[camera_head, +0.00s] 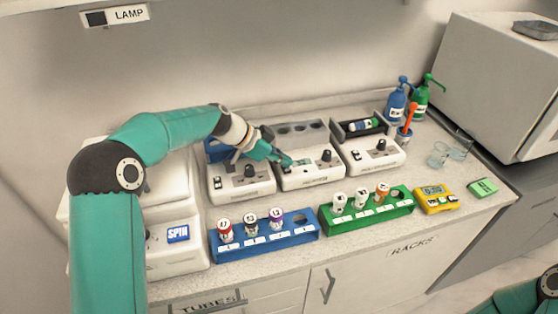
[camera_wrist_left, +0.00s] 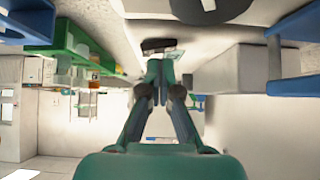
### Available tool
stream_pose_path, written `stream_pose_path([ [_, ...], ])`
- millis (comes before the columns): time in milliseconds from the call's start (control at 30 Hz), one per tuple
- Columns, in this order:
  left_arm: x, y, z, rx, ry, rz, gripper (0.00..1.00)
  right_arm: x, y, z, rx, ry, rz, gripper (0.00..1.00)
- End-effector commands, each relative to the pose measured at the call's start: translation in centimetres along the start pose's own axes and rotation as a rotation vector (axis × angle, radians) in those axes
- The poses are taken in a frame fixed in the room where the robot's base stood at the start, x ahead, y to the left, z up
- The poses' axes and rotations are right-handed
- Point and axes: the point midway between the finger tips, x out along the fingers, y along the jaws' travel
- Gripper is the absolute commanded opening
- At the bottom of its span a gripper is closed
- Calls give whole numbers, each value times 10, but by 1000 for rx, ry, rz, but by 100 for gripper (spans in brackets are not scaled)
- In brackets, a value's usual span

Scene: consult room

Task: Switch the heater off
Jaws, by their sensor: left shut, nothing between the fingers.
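Three white devices with dark knobs stand in a row on the counter; their labels are too small to read, so I cannot tell by name which is the heater. The middle device (camera_head: 312,181) has a grey block with several wells behind it and a dark knob (camera_head: 326,156) on its panel. My left gripper (camera_head: 288,162) is shut and empty, its tips at the left part of that panel, hiding the switch area. In the left wrist view the closed fingers (camera_wrist_left: 158,72) point at a dark switch (camera_wrist_left: 158,44), close to it; contact is unclear. My right gripper is out of view.
The left device (camera_head: 245,189) and right device (camera_head: 376,163) flank the middle one closely. In front are a blue rack (camera_head: 262,249) and a green rack (camera_head: 370,224) with capped tubes. A yellow timer (camera_head: 434,205), glass beakers (camera_head: 438,155) and pump bottles (camera_head: 395,105) are at the right.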

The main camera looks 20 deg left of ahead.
Motion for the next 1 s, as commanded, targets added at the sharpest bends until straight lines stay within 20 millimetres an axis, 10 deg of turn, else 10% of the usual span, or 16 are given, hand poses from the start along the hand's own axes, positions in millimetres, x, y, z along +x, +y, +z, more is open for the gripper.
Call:
stream_pose_path([
  [467, -8, -1, -7, 0, 1, -2, 0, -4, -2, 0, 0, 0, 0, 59],
  [1000, -100, -16, -24, -2, 1, -6, 0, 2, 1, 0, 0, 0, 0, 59],
])
